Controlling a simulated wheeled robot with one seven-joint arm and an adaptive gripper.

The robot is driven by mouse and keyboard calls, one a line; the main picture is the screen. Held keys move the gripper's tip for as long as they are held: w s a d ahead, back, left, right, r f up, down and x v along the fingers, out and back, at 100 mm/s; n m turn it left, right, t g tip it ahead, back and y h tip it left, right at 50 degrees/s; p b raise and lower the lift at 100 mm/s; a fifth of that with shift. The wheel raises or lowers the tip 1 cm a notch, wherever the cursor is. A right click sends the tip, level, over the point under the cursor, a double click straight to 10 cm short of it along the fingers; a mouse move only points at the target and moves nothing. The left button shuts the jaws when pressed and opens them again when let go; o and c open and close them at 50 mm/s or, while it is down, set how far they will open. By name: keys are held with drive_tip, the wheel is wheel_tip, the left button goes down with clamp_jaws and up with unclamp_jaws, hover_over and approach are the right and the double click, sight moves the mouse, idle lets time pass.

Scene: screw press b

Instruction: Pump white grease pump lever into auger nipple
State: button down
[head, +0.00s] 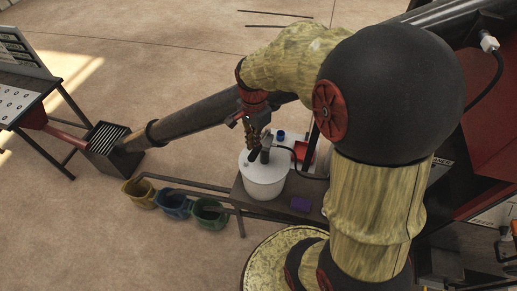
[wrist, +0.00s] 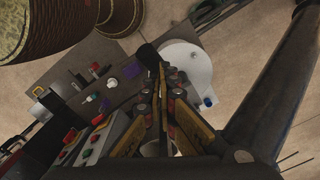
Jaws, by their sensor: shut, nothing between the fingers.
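The white grease pump (head: 264,182) is a white bucket with a lid, standing on a dark bench. A dark upright part, apparently its lever (head: 266,155), rises from the lid. My gripper (head: 252,142) points down just above the lid, close beside this part; I cannot tell whether they touch. In the wrist view the shut, empty gripper (wrist: 161,68) has its fingertips beside a black bar end (wrist: 147,55), with the white lid (wrist: 190,62) behind. A black hose (head: 293,152) runs right from the pump. The auger nipple cannot be made out.
A long dark tube (head: 200,120) passes behind the gripper. Yellow, blue and green buckets (head: 173,206) stand left. Open floor lies beyond.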

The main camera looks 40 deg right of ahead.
wheel_tip(320, 180, down, 6)
drive_tip(key=s+a+b, duration=0.2)
drive_tip(key=b, duration=0.2)
drive_tip(key=shift+a+f, duration=0.25)
drive_tip(key=shift+a, duration=0.15)
drive_tip(key=shift+s, duration=0.1)
drive_tip(key=d+r+p, duration=0.1)
drive_tip(key=r, duration=0.1)
drive_tip(key=w+d+r+p, duration=0.1)
drive_tip(key=r+p, duration=0.1)
drive_tip(key=w+r+p, duration=0.1)
drive_tip(key=r, duration=0.1)
drive_tip(key=shift+w+d+r+p, duration=0.1)
drive_tip(key=shift+d+r+p, duration=0.2)
drive_tip(key=shift+d+r, duration=0.1)
idle(0.9)
drive_tip(key=shift+f, duration=0.15)
wheel_tip(320, 180, down, 6)
drive_tip(key=s+a+b, duration=0.2)
drive_tip(key=b, duration=0.2)
drive_tip(key=shift+a+f+b, duration=0.2)
drive_tip(key=shift+a+b, duration=0.1)
drive_tip(key=shift+a, duration=0.1)
idle(0.3)
drive_tip(key=shift+s, duration=0.1)
